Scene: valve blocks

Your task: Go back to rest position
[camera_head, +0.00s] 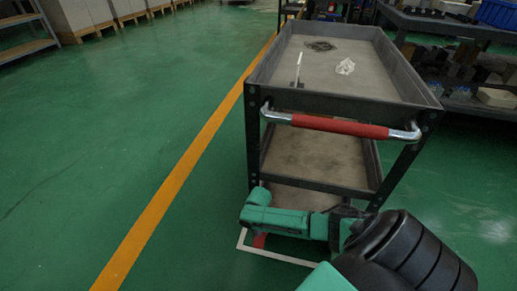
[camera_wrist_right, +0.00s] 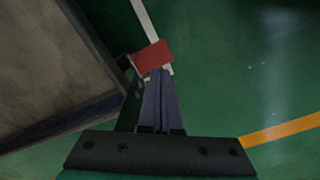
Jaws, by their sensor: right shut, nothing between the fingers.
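My right gripper (camera_wrist_right: 160,75) shows in the right wrist view with its two dark fingers together and nothing between them. The fingers point toward the green floor, beside the dark edge of the cart. In the head view my right arm comes in at the lower right, and its green wrist end lies low in front of the cart. The fingers cannot be made out there. My left gripper is not in view.
A dark metal cart (camera_head: 415,88) with a red-sleeved handle (camera_head: 340,126) stands close ahead of my right arm. A red floor patch (camera_wrist_right: 152,57) lies by the fingertips in the wrist view. A loaded workbench (camera_head: 440,25) is at the right. The floor (camera_head: 110,130) at left is clear.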

